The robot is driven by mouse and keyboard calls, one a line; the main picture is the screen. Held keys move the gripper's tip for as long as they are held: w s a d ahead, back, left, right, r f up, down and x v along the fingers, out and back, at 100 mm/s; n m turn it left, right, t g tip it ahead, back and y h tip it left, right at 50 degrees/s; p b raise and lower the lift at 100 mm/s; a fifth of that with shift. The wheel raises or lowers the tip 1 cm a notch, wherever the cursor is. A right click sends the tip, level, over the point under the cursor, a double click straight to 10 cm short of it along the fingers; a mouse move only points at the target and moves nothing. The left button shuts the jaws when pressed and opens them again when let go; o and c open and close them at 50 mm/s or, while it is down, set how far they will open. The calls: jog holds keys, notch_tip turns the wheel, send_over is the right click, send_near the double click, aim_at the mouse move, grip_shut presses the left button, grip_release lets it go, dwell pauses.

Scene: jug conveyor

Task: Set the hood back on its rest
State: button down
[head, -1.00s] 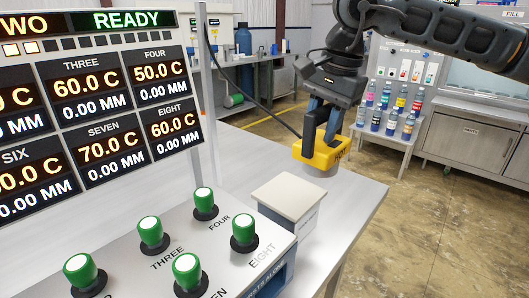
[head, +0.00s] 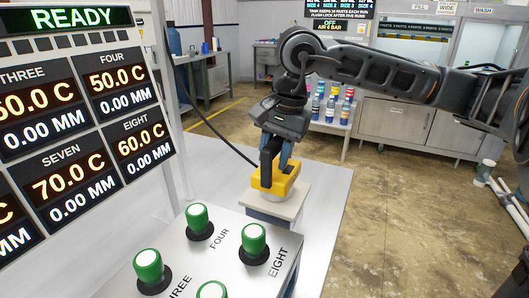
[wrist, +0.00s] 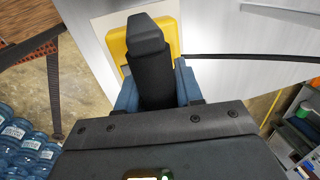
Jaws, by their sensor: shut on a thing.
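The hood is a yellow block (head: 265,183) with a pale round underside and a black upright handle (head: 267,160). My gripper (head: 275,160) is shut on the handle from above, with a blue finger on its side. The rest (head: 284,209) is a block with a cream top, and the hood is upright over it, seemingly touching its top. In the wrist view the black handle stands between the blue fingers, with the yellow hood (wrist: 168,35) behind it. The hood's underside is mostly hidden.
Green buttons (head: 199,218) on a control box (head: 215,255) stand just in front of the rest. A display panel (head: 75,110) rises at the left. A black cable (head: 215,130) runs to the hood from behind. Bare table (head: 325,190) lies right of the rest.

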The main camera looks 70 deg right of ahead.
aim_at(285, 170)
jog(key=shift+f+b, duration=0.15)
jog(key=shift+b, duration=0.2)
jog(key=c, duration=0.7)
grip_release()
jog(key=shift+c, duration=0.2)
jog(key=shift+r+p, duration=0.3)
jog(key=shift+p, duration=0.15)
notch_tip(285, 170, up, 12)
jog(key=s+b, duration=0.1)
jog(key=s, duration=0.1)
jog(key=shift+s+f, duration=0.2)
